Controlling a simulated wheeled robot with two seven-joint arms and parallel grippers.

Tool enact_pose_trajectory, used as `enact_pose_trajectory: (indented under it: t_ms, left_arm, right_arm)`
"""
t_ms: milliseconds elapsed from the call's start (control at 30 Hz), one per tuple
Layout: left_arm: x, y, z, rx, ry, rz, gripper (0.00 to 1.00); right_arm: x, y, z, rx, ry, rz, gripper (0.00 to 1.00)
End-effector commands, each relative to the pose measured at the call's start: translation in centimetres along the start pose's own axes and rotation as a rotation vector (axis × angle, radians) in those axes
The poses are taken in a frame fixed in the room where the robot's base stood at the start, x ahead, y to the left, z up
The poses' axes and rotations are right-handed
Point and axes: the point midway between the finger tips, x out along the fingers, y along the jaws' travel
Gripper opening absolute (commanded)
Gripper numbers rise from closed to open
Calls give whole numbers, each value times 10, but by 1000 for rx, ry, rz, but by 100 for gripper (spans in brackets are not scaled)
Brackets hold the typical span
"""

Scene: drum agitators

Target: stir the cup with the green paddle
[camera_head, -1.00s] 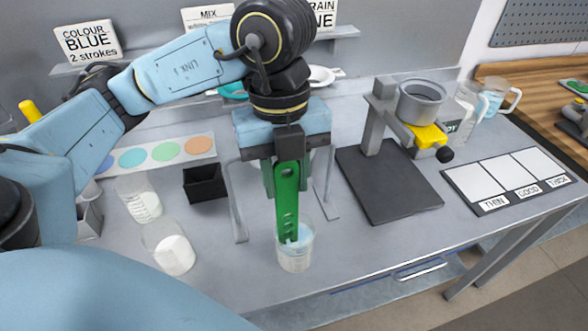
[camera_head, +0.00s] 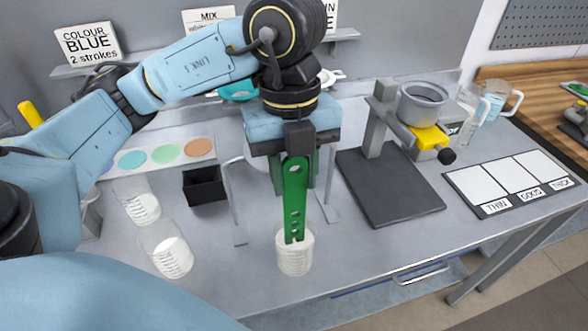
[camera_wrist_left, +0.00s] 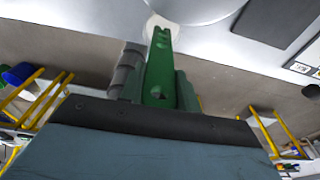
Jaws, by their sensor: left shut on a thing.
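The green paddle (camera_head: 295,200) is a flat strip with holes, held upright by my left gripper (camera_head: 294,172), which is shut on its upper end. The paddle's lower end is inside a clear cup (camera_head: 295,256) with whitish contents near the table's front edge, so its tip is hidden. In the left wrist view the paddle (camera_wrist_left: 158,65) runs away from the gripper (camera_wrist_left: 155,95) toward the pale cup rim, which is mostly covered by the paddle. My right gripper is not in view.
Two more clear cups, one (camera_head: 172,256) with white contents, stand to the left. A black box (camera_head: 204,185) sits behind them. A grey stand with a dark base (camera_head: 388,190) and a card labelled THIN, GOOD, THICK (camera_head: 505,182) lie right. The table (camera_head: 370,250) is clear right of the cup.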

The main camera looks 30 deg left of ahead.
Motion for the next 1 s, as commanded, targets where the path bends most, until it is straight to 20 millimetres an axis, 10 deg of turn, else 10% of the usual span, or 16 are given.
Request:
enact_pose_trajectory:
  t_ms: [1000]
  left_arm:
    - [-93, 0, -13, 0, 0, -1, 10]
  right_arm:
    - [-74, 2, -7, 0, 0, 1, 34]
